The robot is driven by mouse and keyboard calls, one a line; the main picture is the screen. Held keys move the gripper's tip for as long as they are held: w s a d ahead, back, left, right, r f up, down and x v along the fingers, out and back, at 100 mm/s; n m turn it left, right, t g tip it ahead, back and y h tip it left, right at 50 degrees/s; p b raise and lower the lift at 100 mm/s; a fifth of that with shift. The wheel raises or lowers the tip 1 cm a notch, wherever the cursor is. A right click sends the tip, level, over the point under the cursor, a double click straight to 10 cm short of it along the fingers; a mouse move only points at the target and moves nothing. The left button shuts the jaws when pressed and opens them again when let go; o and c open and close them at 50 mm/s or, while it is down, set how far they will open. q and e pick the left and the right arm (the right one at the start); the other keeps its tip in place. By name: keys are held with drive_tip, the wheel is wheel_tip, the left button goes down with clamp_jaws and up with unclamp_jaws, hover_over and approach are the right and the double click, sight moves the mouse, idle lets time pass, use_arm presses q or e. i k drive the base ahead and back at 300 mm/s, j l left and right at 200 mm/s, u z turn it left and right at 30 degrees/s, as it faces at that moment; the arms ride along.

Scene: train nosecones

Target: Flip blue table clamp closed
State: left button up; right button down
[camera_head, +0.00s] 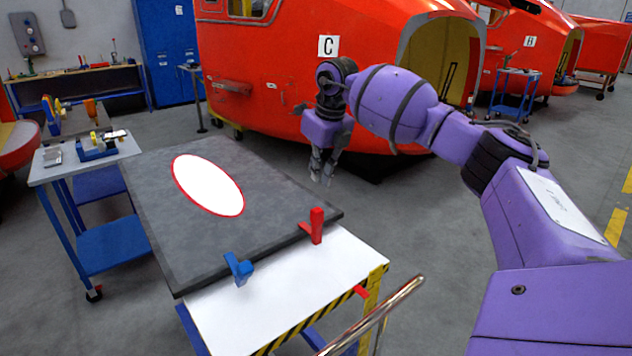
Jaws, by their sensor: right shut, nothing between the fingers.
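The blue table clamp (239,268) sits at the front edge of a dark grey panel (265,233), on the left part of that edge. It is low beside the panel edge; I cannot tell the exact angle of its lever. A red clamp (316,226) stands upright at the panel's right front corner. The panel has a white oval with a red rim (208,185) and lies on a white table (290,285). My right gripper (322,178) is shut and empty, pointing down beyond the panel's far right edge, apart from both clamps. My left gripper is not in view.
A metal rail (385,310) crosses in front of the table's right corner. A blue cart (115,245) with tools stands to the left. A large red nosecone (270,80) stands behind my right gripper. Grey floor (430,220) is clear to the right.

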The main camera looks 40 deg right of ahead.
sight(242, 271)
drive_tip(key=k+j, duration=0.8)
